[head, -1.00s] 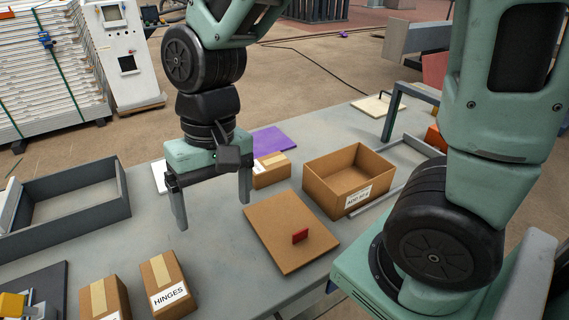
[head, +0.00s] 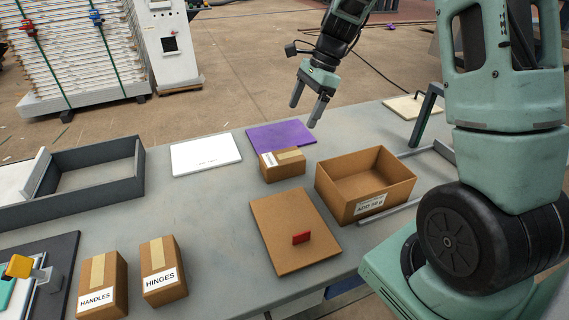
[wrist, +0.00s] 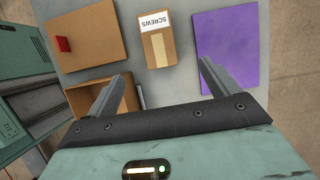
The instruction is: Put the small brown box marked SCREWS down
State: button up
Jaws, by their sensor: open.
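The small brown box marked SCREWS (head: 282,164) rests on the grey table between the purple sheet and the open carton. Its SCREWS label faces up in the wrist view (wrist: 158,46). My gripper (head: 309,110) is open and empty. It is raised above the far side of the table, beyond the box and apart from it. In the wrist view the box lies ahead of and between the spread fingers (wrist: 163,85).
An open brown carton (head: 394,174) stands right of the box. A brown board with a red handle (head: 276,246) lies in front. A purple sheet (head: 281,136) lies behind. Boxes marked HINGES (head: 152,285) and HANDLES (head: 91,303) stand front left.

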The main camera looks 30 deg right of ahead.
aim_at(283, 156)
jog(key=x, duration=1.1)
jog(key=shift+w+d+f, duration=0.1)
jog(key=shift+f, duration=0.15)
jog(key=shift+a+x, duration=0.15)
jog(key=shift+x, duration=1.3)
jog(key=shift+a+x, duration=0.1)
jog(key=shift+x, duration=1.35)
jog(key=shift+s, duration=0.2)
jog(key=c, duration=1.3)
